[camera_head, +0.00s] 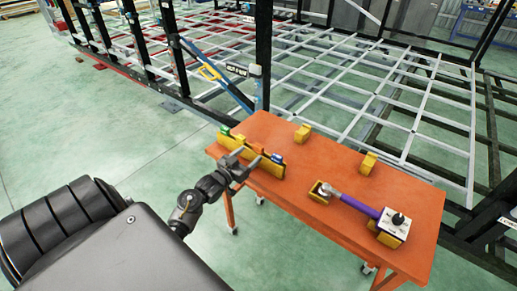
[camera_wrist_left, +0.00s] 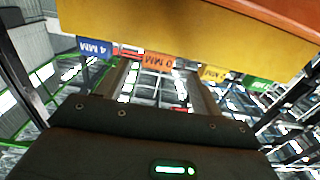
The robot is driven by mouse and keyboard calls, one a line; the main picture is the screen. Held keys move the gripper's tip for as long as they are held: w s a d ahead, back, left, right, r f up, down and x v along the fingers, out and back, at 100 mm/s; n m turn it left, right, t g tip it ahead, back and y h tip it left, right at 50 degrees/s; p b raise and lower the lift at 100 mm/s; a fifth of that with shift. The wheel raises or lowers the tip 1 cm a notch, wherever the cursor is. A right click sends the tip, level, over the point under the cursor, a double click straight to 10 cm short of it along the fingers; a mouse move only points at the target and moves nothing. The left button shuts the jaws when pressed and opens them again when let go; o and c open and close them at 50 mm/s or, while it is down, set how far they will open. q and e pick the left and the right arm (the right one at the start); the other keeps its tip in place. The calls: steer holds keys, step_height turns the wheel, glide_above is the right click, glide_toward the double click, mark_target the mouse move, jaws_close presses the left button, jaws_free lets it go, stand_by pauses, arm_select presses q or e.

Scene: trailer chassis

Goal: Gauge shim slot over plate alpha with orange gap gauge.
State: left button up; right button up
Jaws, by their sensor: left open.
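The orange gap gauge (camera_head: 260,151) sits in a yellow rack (camera_head: 268,171) on the orange table, between a blue and a yellow gauge. In the left wrist view the orange gauge (camera_wrist_left: 159,63) hangs upside down in the picture with a partly readable "MM" mark. My left gripper (camera_head: 250,161) is open in front of the rack. In the left wrist view its fingers (camera_wrist_left: 160,88) stand apart on either side of the orange gauge, with nothing visibly clamped. I cannot pick out plate alpha or its shim slot for certain. My right gripper is not in view.
The rack also holds blue (camera_head: 278,159), yellow (camera_head: 239,139) and green (camera_head: 225,131) gauges. The table (camera_head: 330,165) bears yellow blocks (camera_head: 302,134), a purple-handled tool (camera_head: 358,206) and a white box (camera_head: 394,223).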

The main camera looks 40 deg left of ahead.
mark_target(256, 148)
arm_select(q)
steer(key=shift+w, duration=0.45)
steer(key=shift+w+r+p, duration=0.25)
steer(key=shift+w+p, duration=0.05)
steer(key=shift+w, duration=0.05)
steer(key=w+p, duration=0.1)
steer(key=w, duration=0.3)
steer(key=shift+w+f, duration=0.15)
steer(key=shift+w, duration=0.1)
steer(key=shift+s, duration=0.1)
steer(key=c, duration=1.1)
steer(key=shift+o, duration=0.2)
